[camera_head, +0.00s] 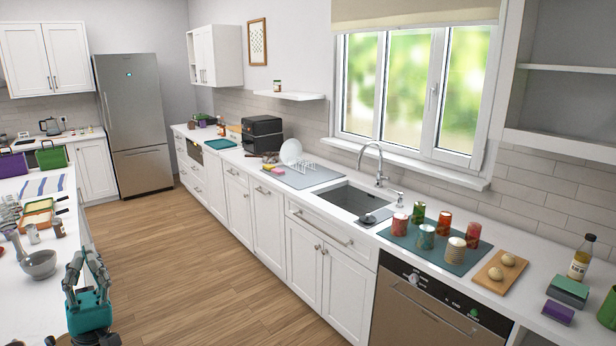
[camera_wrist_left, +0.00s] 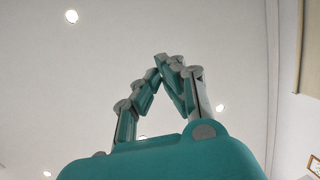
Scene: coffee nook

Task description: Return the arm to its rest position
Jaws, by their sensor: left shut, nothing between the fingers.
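My left gripper (camera_head: 84,256) is at the lower left of the head view, beside the left counter and over the wooden floor. It is upright, with its teal body below and its fingers pointing up. In the left wrist view, the fingertips of the gripper (camera_wrist_left: 163,65) come together at the top, with nothing between them. Only the ceiling, its small lights and part of a wall show behind them. My right gripper is not in view.
The left counter holds a metal bowl (camera_head: 39,264) close to my left gripper. The long counter on the right carries a sink (camera_head: 352,199), several cans on a teal mat (camera_head: 408,241) and a wooden board (camera_head: 488,279). The wooden floor (camera_head: 190,255) between the counters is clear.

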